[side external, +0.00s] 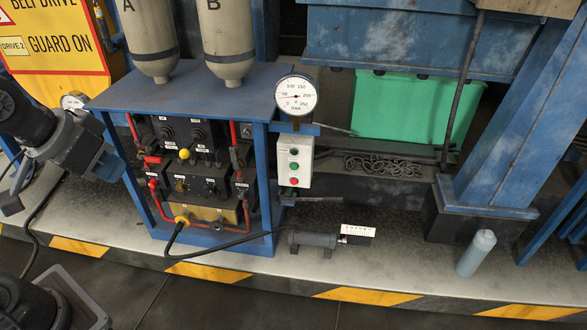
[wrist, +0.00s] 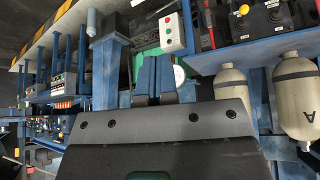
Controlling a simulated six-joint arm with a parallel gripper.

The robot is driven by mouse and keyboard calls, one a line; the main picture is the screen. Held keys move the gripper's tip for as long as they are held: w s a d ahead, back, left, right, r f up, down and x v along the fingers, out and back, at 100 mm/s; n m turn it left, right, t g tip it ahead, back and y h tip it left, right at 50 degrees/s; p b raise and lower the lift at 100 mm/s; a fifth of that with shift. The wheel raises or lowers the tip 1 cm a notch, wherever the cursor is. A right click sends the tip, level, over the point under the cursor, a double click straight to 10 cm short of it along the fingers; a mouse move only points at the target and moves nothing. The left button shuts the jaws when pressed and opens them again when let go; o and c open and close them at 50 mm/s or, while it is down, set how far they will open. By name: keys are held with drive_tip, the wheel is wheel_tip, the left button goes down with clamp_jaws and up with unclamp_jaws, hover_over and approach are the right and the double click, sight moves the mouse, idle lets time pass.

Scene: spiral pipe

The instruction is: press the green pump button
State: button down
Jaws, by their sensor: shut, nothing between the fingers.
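The pump button box (side external: 307,160) is a pale upright box on the right side of the blue frame, below the round gauge. It carries a green button (side external: 293,166) in the middle, with a red button (side external: 294,181) below it. In the wrist view the box (wrist: 180,33) appears inverted near the top, beyond my fingertips. My gripper (wrist: 155,62) shows there as two blue fingers side by side, shut and empty, and well apart from the box. In the side external view my arm is at the far left, away from the box; I cannot make out the fingertips there.
Two beige tanks (side external: 150,38) stand on the blue frame (side external: 180,85). The pressure gauge (side external: 296,95) sits just above the box. A black hose (side external: 225,247) runs along the ledge to a dark cylinder (side external: 313,241). A grey-blue bottle (side external: 477,253) stands at right.

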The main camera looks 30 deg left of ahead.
sight(294, 167)
drive_tip(key=w+d+f+n+t, duration=0.1)
drive_tip(key=w+f+n, duration=0.2)
drive_tip(key=w, duration=0.7)
drive_tip(key=w+d+f+n+t, duration=0.1)
drive_tip(key=w+f+n, duration=0.2)
drive_tip(key=w, duration=0.7)
drive_tip(key=w+d+f+n+t, duration=0.1)
drive_tip(key=w+f+n, duration=0.2)
drive_tip(key=w, duration=0.7)
drive_tip(key=w+f+n+t, duration=0.1)
drive_tip(key=w+f+n, duration=0.1)
drive_tip(key=f, duration=0.7)
drive_tip(key=w+d+f+n+t, duration=0.1)
drive_tip(key=w+f+n, duration=0.2)
drive_tip(key=f, duration=0.6)
drive_tip(key=w+d+f+n+t, duration=0.1)
drive_tip(key=w+f+n, duration=0.2)
drive_tip(key=f, duration=0.7)
drive_tip(key=shift+w+d+t+h, duration=0.3)
drive_tip(key=shift+w+t, duration=0.1)
drive_tip(key=shift+w, duration=0.65)
drive_tip(key=shift+w+a, duration=0.1)
drive_tip(key=shift+w+a, duration=0.55)
drive_tip(key=shift+w, duration=0.75)
drive_tip(key=shift+w+a, duration=0.6)
drive_tip(key=shift+w, duration=0.75)
drive_tip(key=shift+w+a, duration=0.55)
drive_tip(key=shift+w, duration=0.75)
drive_tip(key=shift+w, duration=0.15)
